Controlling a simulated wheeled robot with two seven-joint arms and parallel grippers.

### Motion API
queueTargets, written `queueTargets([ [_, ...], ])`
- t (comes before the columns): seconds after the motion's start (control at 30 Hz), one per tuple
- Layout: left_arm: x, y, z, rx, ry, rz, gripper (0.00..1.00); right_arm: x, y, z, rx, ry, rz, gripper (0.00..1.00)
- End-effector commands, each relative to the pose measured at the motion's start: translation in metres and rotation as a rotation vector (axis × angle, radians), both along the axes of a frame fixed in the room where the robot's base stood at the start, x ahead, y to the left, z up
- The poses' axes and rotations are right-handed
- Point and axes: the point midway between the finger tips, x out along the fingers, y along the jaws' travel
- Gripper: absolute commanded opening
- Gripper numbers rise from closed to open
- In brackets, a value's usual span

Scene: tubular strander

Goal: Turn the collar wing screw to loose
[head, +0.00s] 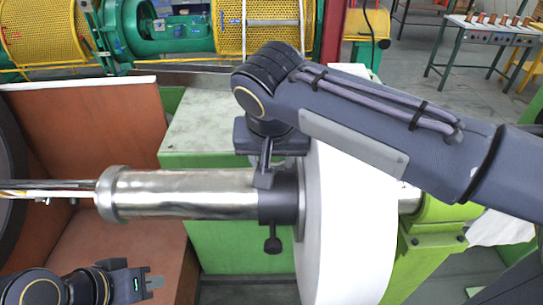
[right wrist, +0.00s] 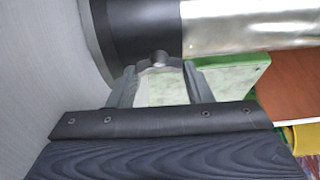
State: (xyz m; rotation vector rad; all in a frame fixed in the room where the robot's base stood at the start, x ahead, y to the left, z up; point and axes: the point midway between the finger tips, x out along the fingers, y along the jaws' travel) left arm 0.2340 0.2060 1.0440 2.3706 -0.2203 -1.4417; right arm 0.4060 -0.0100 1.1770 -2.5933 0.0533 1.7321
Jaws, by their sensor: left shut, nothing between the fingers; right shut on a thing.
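A black collar (head: 284,200) sits on the bright steel shaft (head: 190,193), against the white reel flange (head: 345,235). It also shows in the right wrist view (right wrist: 140,28). My right gripper (head: 264,178) reaches down onto the top of the collar. In the right wrist view, its two fingers (right wrist: 158,70) are on either side of a small grey wing screw (right wrist: 160,58) at the collar's edge and shut on it; the screw is partly hidden. A dark knob on a short stem (head: 272,245) hangs below the collar. My left gripper (head: 150,284) is shut and empty at lower left.
A green machine frame (head: 225,245) stands under the shaft, with a bearing stand (head: 435,230) at right. A brown panel (head: 100,125) is at left. My right arm crosses above the reel. Yellow guards and a table stand far behind.

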Motion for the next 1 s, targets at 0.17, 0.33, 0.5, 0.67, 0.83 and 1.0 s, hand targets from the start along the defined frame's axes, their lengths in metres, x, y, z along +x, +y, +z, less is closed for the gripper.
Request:
queueTargets([
  [0.17, 0.000, 0.000, 0.000, 0.000, 0.000, 0.000, 0.00, 0.000, 0.000, 0.001, 0.001, 0.000, -0.001, 0.23],
  [0.33, 0.000, 0.000, 0.000, 0.000, 0.000, 0.000, 0.00, 0.000, 0.000, 0.000, 0.001, 0.000, -0.002, 0.64],
  [0.5, 0.000, 0.000, 0.000, 0.000, 0.000, 0.000, 0.00, 0.000, 0.000, 0.000, 0.001, 0.000, -0.002, 0.67],
  [0.67, 0.000, 0.000, 0.000, 0.000, 0.000, 0.000, 0.00, 0.000, 0.000, 0.002, 0.001, -0.001, -0.002, 0.67],
  [0.83, 0.000, 0.000, 0.000, 0.000, 0.000, 0.000, 0.00, -0.008, 0.001, 0.020, 0.003, -0.002, -0.002, 0.67],
  [1.0, 0.000, 0.000, 0.001, 0.000, 0.000, 0.000, 0.00, -0.019, 0.001, 0.049, 0.003, -0.003, -0.001, 0.67],
])
